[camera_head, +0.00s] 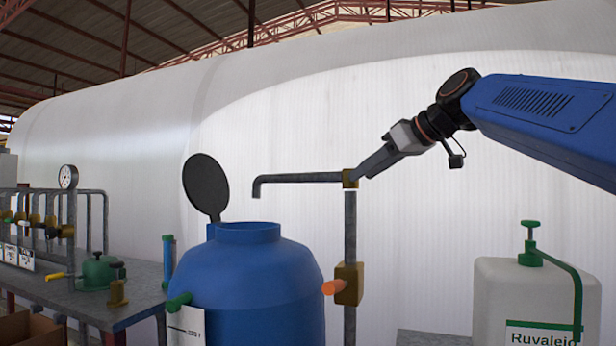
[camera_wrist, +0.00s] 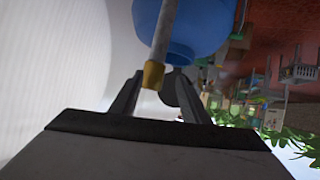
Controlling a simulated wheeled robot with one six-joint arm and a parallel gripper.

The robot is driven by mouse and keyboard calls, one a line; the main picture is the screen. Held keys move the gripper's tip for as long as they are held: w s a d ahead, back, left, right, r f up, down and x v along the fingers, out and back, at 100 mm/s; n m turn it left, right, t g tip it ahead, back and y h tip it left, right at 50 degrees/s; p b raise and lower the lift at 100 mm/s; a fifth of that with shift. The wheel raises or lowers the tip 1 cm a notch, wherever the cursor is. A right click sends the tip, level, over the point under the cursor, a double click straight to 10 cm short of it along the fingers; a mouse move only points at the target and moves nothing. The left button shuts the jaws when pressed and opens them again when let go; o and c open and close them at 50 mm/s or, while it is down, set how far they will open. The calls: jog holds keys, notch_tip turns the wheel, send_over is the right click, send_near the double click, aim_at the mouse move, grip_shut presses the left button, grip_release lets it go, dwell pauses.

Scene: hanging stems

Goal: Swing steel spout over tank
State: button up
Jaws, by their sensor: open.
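The steel spout (camera_head: 298,178) is a grey horizontal pipe with a short downturned end. It joins a brass fitting (camera_head: 350,178) on top of an upright steel pipe (camera_head: 350,225). My gripper (camera_head: 366,172) is at the brass fitting, coming from the upper right.
A round black lid (camera_head: 206,186) stands up behind the tank. A valve with an orange handle (camera_head: 335,287) is lower on the upright pipe. A white container with a green pump (camera_head: 530,290) stands at the right. A bench with gauges (camera_head: 95,305) is at the left.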

aim_at(307, 175)
jog(key=w+a+r+n+y, duration=0.2)
jog(key=w+a+r, duration=0.1)
jog(key=r, duration=0.3)
jog(key=x, duration=1.7)
jog(key=shift+w+d+f, duration=0.15)
jog(key=shift+w+d, duration=0.05)
jog(key=shift+w, duration=0.1)
grip_shut()
